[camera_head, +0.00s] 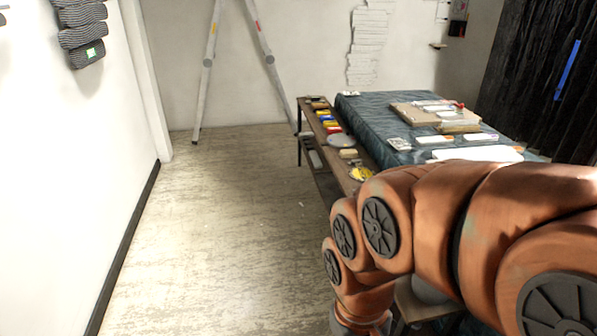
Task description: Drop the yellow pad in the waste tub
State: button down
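A small yellow item (361,174) lies on the near part of the narrow wooden bench (349,186), just beyond my arm. It is too small to tell whether it is the yellow pad. I cannot pick out a waste tub for certain; a rounded grey thing (432,290) shows partly behind my arm at the lower right. My arm reaches down toward the bottom edge, and its end is cut off there. My gripper's fingers are not in view, so what they hold cannot be seen.
A table with a dark blue cover (377,119) stands along the bench, with a board (408,115) and white sheets on it. Small coloured items (328,122) line the bench. A ladder (209,62) leans at the back. The floor (215,235) on the left is clear.

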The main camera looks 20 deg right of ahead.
aim_at(359, 173)
jog(key=u, duration=0.3)
jog(key=i, duration=2.75)
jog(key=z, duration=0.85)
jog(key=i, duration=1.45)
jog(key=z, duration=0.6)
